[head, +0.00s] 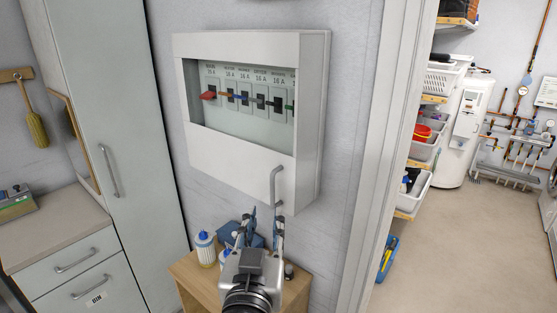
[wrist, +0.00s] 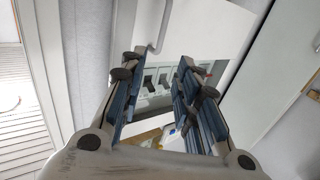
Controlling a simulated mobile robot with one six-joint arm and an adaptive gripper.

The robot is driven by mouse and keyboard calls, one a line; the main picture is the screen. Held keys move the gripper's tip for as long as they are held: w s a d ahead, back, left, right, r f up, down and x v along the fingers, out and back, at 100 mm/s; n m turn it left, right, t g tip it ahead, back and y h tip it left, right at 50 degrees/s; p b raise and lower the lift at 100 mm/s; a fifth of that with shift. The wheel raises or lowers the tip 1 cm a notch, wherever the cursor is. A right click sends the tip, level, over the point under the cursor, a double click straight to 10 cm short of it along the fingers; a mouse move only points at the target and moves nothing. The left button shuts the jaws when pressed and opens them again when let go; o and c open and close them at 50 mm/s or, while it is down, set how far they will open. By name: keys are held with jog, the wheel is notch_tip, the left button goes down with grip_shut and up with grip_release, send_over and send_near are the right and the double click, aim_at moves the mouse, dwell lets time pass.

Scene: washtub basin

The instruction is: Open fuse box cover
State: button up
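The white fuse box (head: 312,125) hangs on the wall in the head view. Its front cover (head: 235,160) looks shut and has a window showing a row of switches, with a red lever at the left. A grey bar handle (head: 274,188) is at the cover's lower right. My gripper (head: 264,222) is open just below the handle, its fingers pointing up. One fingertip appears close to the handle's lower end; I cannot tell if they touch. In the wrist view, the handle (wrist: 164,30) shows beyond my open fingers (wrist: 158,72), nearer the left one. Nothing is between the fingertips.
A small wooden cabinet (head: 183,270) with bottles (head: 205,248) and a blue box stands below the fuse box. A tall grey cabinet (head: 120,130) is at left. A door frame (head: 385,150) is at right, with open floor (head: 450,240) beyond it.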

aim_at(272, 183)
jog(key=w+p, duration=0.1)
jog(key=w, duration=0.3)
jog(key=w+p, duration=0.2)
jog(key=w, duration=0.3)
jog(key=w+d+p, duration=0.1)
jog(key=w+p, duration=0.1)
jog(key=w, duration=0.2)
jog(key=shift+w, duration=0.25)
jog(key=shift+c, duration=0.6)
jog(key=c, duration=0.6)
jog(key=shift+r, duration=0.1)
